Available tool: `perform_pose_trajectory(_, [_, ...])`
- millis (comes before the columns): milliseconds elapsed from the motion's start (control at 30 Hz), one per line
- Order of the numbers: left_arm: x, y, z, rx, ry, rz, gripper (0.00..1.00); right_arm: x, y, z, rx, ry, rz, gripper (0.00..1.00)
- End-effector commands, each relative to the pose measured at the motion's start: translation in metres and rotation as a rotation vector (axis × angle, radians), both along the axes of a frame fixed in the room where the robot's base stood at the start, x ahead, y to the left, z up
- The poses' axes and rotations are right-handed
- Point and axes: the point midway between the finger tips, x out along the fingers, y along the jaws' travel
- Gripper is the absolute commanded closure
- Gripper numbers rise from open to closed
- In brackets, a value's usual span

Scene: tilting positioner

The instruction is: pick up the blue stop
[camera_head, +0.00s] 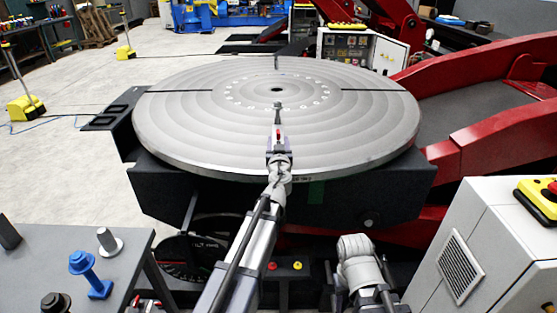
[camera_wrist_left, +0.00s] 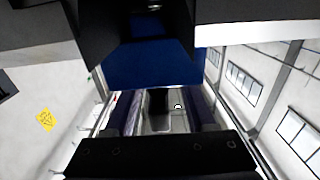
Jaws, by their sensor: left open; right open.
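The blue stop (camera_head: 90,274) is on the grey side table (camera_head: 45,247) at the lower left of the head view. It has a round head, a short stem and a squarish foot. My left gripper (camera_head: 278,132) is over the front part of the round turntable (camera_head: 180,125), well to the right of the blue stop and apart from it. Its jaws (camera_wrist_left: 163,115) are open in the left wrist view, with nothing held. A dark blue surface shows beyond them; I cannot tell what it is. My right arm shows low in the head view, but its gripper is not visible.
A grey stop (camera_head: 109,241) and dark knobs (camera_head: 56,302) share the table with the blue stop. A white cabinet (camera_head: 475,245) with a red button stands at the right. Open floor lies left of the turntable.

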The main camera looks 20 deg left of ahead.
Motion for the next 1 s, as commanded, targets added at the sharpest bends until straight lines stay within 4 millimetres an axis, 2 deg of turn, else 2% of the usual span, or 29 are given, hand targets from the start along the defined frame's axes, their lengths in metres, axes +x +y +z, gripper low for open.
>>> perform_pose_trajectory(133, [-0.0011, -0.0002, 0.0000, 0.000, 0.000, 0.000, 0.45, 0.0000, 0.0000, 0.0000, 0.000, 0.000, 0.000, 0.50])
perform_pose_trajectory(633, [-0.0012, -0.0005, 0.0000, 0.000, 0.000, -0.001, 1.00, 0.0000, 0.0000, 0.0000, 0.000, 0.000, 0.000, 0.50])
perform_pose_trajectory(1000, [-0.0013, -0.0005, 0.0000, 0.000, 0.000, 0.000, 1.00, 0.0000, 0.0000, 0.0000, 0.000, 0.000, 0.000, 0.50])
